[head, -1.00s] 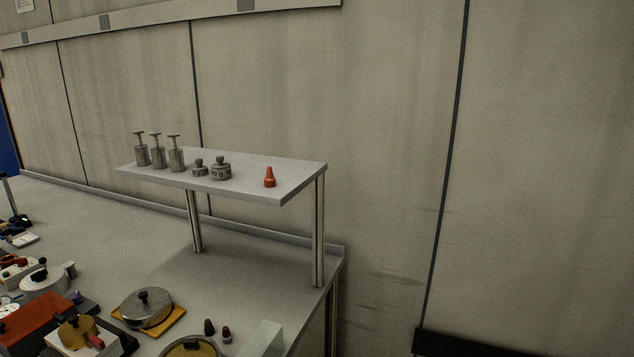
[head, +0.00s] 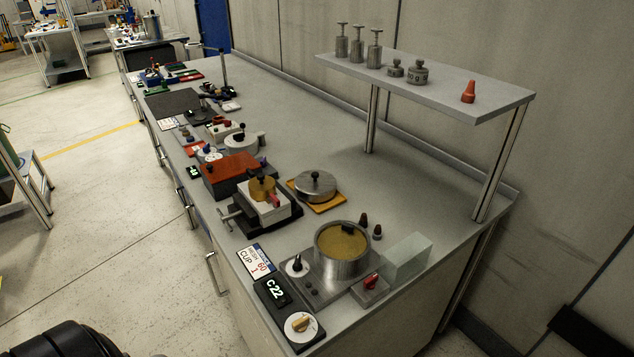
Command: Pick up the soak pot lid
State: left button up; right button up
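A round silver lid (head: 318,190) with a black knob lies on a yellow mat (head: 329,208) on the long grey bench. It looks like the soak pot lid. An open metal pot (head: 340,268) with yellowish contents stands nearer, to the lower right of the lid, apart from it. The lid's knob is upright and uncovered. Neither of my grippers shows in the head view.
A raised shelf (head: 440,84) on metal posts stands behind the lid, holding several metal weights and a red cone (head: 468,92). A white and black device (head: 264,208) sits left of the lid. A clear block (head: 407,257) stands right of the pot. Bare bench (head: 420,185) lies right of the lid.

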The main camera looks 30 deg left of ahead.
aim_at(314, 185)
jog(key=j+z, duration=0.7)
jog(key=z, duration=0.2)
jog(key=k+j+z, duration=0.2)
jog(key=z, duration=0.25)
jog(key=k+j+z, duration=0.2)
jog(key=j+z, duration=0.3)
jog(key=k+j+z, duration=0.1)
jog(key=z, duration=0.35)
jog(key=k+j+z, duration=0.1)
jog(key=k+z, duration=0.2)
jog(key=z, duration=0.15)
jog(key=k+z, duration=0.3)
jog(key=k, duration=1)
